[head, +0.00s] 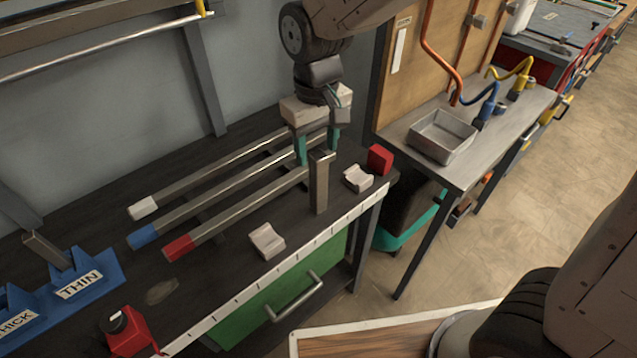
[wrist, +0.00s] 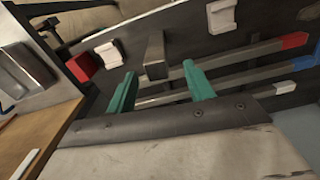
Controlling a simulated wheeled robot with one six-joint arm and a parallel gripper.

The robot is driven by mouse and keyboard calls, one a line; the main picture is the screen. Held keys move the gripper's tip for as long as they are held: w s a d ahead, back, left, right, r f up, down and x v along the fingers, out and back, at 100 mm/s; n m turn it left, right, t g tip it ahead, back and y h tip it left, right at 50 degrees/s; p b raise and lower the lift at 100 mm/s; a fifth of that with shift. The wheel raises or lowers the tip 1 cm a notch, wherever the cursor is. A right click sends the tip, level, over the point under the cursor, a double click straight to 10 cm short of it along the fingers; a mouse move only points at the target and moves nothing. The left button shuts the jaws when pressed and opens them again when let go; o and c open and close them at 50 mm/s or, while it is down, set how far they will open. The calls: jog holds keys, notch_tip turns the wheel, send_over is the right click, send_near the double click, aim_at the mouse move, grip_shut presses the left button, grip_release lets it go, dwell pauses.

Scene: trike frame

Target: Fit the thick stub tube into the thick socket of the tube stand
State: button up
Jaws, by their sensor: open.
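A short grey square stub tube (head: 319,185) stands upright on the dark bench near its front edge. Its label, if any, is not visible. My gripper (head: 318,156) is open, its teal fingers pointing down behind the tube's top. In the wrist view the stub tube (wrist: 155,55) shows between and beyond the open fingertips (wrist: 159,74), not gripped. The blue tube stand (head: 98,265) is at the left, with THIN and THICK labels. A grey tube (head: 48,250) rises at the THIN part. The THICK part (head: 15,312) is cut off by the frame edge.
Three long tubes with white (head: 143,208), blue (head: 143,236) and red (head: 178,247) ends lie behind the stub tube. Two white cradles (head: 267,241) (head: 357,178) flank it.

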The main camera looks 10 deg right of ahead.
aim_at(319, 155)
jog(key=f, duration=0.5)
jog(key=shift+w+d+f, duration=0.15)
jog(key=shift+w+d, duration=0.05)
jog(key=shift+c, duration=0.3)
grip_shut()
